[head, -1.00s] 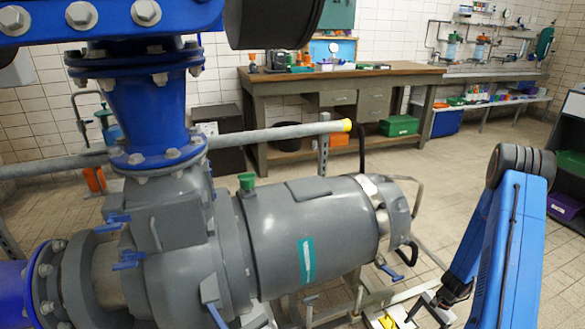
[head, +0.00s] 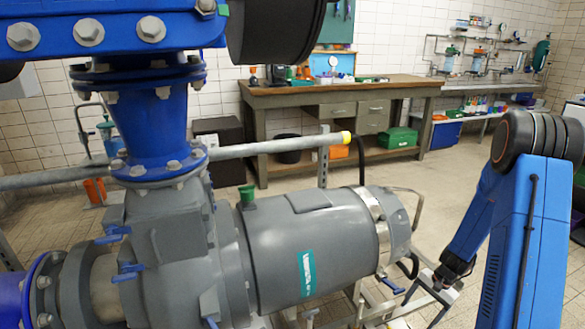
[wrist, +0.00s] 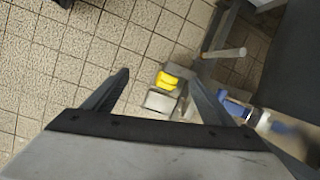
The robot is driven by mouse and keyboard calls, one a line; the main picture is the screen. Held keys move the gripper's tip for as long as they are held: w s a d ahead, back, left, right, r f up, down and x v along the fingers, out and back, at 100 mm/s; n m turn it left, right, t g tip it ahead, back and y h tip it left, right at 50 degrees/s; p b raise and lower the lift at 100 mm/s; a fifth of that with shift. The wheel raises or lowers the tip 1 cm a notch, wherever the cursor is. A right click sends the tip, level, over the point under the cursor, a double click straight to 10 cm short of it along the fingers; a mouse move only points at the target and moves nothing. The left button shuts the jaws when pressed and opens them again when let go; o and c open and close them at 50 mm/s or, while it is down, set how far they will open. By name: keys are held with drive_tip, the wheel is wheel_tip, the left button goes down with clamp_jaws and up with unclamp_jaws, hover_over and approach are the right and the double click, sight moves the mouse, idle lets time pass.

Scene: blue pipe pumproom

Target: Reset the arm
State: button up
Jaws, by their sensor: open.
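My gripper (wrist: 160,95) is open in the wrist view, its two dark fingers spread apart with nothing between them, pointing down toward the tiled floor. A yellow object (wrist: 167,80) lies low beyond the fingers, beside a grey block-like part; it is apart from the gripper. In the head view my blue arm is at the right, bent downward, and my gripper (head: 440,300) shows small at its lower end, to the right of the pump.
A large grey pump (head: 315,250) with blue pipework (head: 150,125) fills the left and middle. A grey rail (head: 270,140) with a yellow end runs behind it. A workbench (head: 340,95) stands at the back. Tiled floor is open between the pump and bench.

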drive_tip(key=s+a+r+n+t+h, duration=0.15)
drive_tip(key=a+r, duration=0.25)
drive_tip(key=r, duration=0.5)
drive_tip(key=s+a+r+n, duration=0.2)
drive_tip(key=s+a+r, duration=0.1)
drive_tip(key=r, duration=0.6)
drive_tip(key=s+a+r+n+t, duration=0.15)
drive_tip(key=a+r, duration=0.25)
drive_tip(key=r, duration=0.4)
drive_tip(key=s+a+r+n+t+h, duration=0.1)
drive_tip(key=s+a+r+n, duration=0.1)
drive_tip(key=s+r, duration=0.4)
drive_tip(key=s+a+r+n+t+h, duration=0.1)
drive_tip(key=s+r+n, duration=0.3)
drive_tip(key=s, duration=1)
wheel_tip(320, 180, up, 3)
drive_tip(key=shift+s+a+r, duration=0.2)
drive_tip(key=shift+s+a, duration=0.2)
drive_tip(key=shift+a, duration=0.4)
